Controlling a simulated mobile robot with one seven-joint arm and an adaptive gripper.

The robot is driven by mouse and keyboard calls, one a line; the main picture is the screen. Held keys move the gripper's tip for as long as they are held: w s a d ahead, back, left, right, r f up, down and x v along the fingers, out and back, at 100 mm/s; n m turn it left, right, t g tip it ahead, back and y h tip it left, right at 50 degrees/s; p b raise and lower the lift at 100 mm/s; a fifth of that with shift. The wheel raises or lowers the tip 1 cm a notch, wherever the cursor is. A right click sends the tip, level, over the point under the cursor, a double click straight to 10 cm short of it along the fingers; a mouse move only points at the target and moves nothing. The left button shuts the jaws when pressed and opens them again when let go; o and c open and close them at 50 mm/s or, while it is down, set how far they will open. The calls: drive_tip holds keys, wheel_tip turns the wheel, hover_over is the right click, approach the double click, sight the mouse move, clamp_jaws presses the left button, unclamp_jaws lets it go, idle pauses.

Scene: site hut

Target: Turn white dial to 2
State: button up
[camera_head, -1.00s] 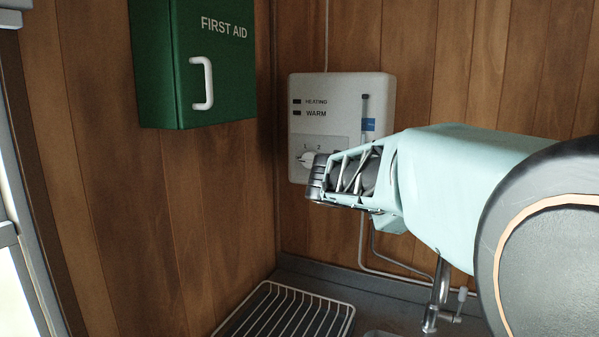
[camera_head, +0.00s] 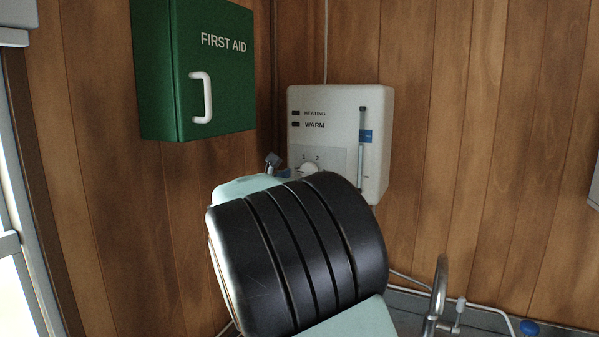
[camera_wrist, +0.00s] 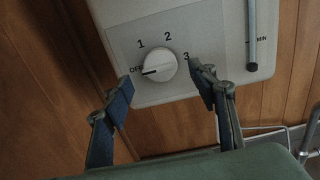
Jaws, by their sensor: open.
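The white dial (camera_wrist: 158,66) is on the front of the white heater box (camera_head: 340,105). In the wrist view its dark pointer mark is at the OFF label, with 1, 2 and 3 printed around it. In the head view only the upper part of the dial (camera_head: 309,168) shows above my arm. My gripper (camera_wrist: 160,88) is open and empty. In the wrist view its two blue-padded fingers are spread below and to either side of the dial, apart from each other. I cannot tell whether a finger touches the panel. In the head view my arm hides most of the gripper.
A green first aid box (camera_head: 205,75) with a white handle hangs on the left wall. A vertical gauge tube (camera_head: 361,135) runs down the heater's right side. A metal tap (camera_head: 437,295) stands at the lower right.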

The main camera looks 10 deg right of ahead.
sight(308, 171)
drive_tip(key=shift+x, duration=1.35)
drive_tip(key=shift+c, duration=0.5)
drive_tip(key=c, duration=1)
